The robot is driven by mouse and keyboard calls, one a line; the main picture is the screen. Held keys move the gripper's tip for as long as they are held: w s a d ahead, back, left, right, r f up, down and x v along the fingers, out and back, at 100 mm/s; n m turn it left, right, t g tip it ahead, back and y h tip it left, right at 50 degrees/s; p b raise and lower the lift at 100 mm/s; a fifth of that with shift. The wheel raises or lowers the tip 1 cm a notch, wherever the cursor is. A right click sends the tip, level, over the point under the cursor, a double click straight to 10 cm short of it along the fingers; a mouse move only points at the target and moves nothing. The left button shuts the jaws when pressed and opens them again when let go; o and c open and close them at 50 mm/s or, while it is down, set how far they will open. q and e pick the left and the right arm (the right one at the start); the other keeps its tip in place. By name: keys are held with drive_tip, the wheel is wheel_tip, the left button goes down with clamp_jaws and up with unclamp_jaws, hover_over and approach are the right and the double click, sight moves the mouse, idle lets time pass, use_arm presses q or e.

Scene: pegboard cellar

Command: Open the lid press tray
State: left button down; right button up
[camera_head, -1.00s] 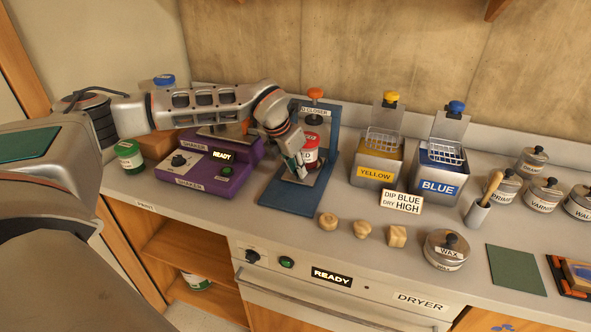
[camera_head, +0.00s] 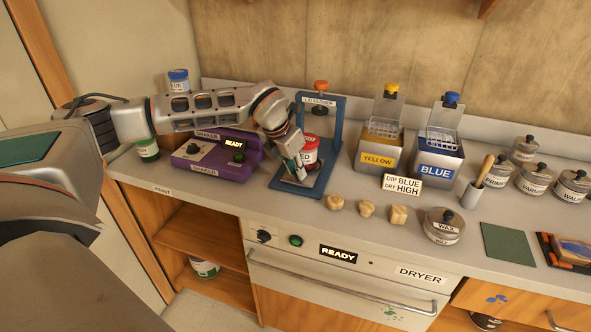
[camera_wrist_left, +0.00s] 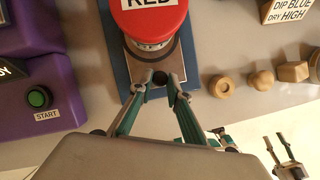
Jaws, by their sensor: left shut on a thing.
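The lid press (camera_head: 331,108) has a blue frame and base, an orange knob on top and a "LID CLOSER" label. Its metal tray (camera_head: 286,181) sits out toward the front of the base. A red-lidded can labelled RED (camera_head: 310,153) stands upright on the tray. My left gripper (camera_head: 300,172) is at the tray's front end. In the left wrist view, its fingers (camera_wrist_left: 160,88) are shut around the tray's small dark knob (camera_wrist_left: 159,78). My right gripper (camera_wrist_left: 252,143) shows low in that view, its fingers apart; it is outside the head view.
A purple shaker (camera_head: 215,153) stands left of the press. Yellow (camera_head: 378,158) and blue (camera_head: 437,170) dip tanks stand to the right. Several small wooden pieces (camera_head: 367,209) lie close by on the right. The dryer (camera_head: 340,275) is below the counter's front edge.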

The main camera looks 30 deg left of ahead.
use_arm(q)
drive_tip(key=c, duration=1.9)
unclamp_jaws()
drive_tip(key=v, duration=1.2)
